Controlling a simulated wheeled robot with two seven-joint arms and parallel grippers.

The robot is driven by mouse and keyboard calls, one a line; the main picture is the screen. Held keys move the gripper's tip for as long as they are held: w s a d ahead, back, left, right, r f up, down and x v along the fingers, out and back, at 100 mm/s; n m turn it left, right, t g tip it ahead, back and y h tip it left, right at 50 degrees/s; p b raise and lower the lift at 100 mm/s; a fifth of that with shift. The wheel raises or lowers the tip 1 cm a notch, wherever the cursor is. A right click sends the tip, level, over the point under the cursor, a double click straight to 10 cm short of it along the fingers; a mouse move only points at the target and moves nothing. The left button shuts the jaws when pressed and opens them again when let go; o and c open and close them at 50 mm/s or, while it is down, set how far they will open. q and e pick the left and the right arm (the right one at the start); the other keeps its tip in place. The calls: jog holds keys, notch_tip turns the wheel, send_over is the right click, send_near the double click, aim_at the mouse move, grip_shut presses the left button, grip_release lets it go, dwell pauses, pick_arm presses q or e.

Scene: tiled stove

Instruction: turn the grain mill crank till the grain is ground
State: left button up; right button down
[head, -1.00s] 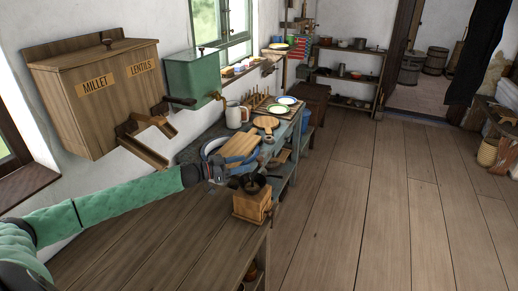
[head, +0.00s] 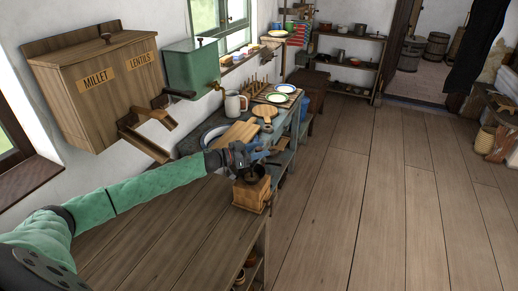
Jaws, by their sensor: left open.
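The grain mill (head: 250,195) is a small wooden box with a dark bowl-like hopper on top. It stands upright near the right edge of the wooden table (head: 150,225). My left gripper (head: 259,157) is open, over the top of the mill at its far side. I cannot tell whether it touches the mill. The crank is hidden or too small to make out behind the gripper. Grain inside the hopper cannot be seen. My right gripper is out of view.
Behind the mill, a counter holds a cutting board (head: 238,133), a white jug (head: 235,104) and plates (head: 275,98). A wooden millet and lentils bin (head: 95,100) and a green tank (head: 192,70) hang on the left wall. Floor to the right is clear.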

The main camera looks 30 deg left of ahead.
pick_arm(q)
jog(key=shift+c, duration=0.5)
grip_shut()
jog(key=shift+h, duration=0.3)
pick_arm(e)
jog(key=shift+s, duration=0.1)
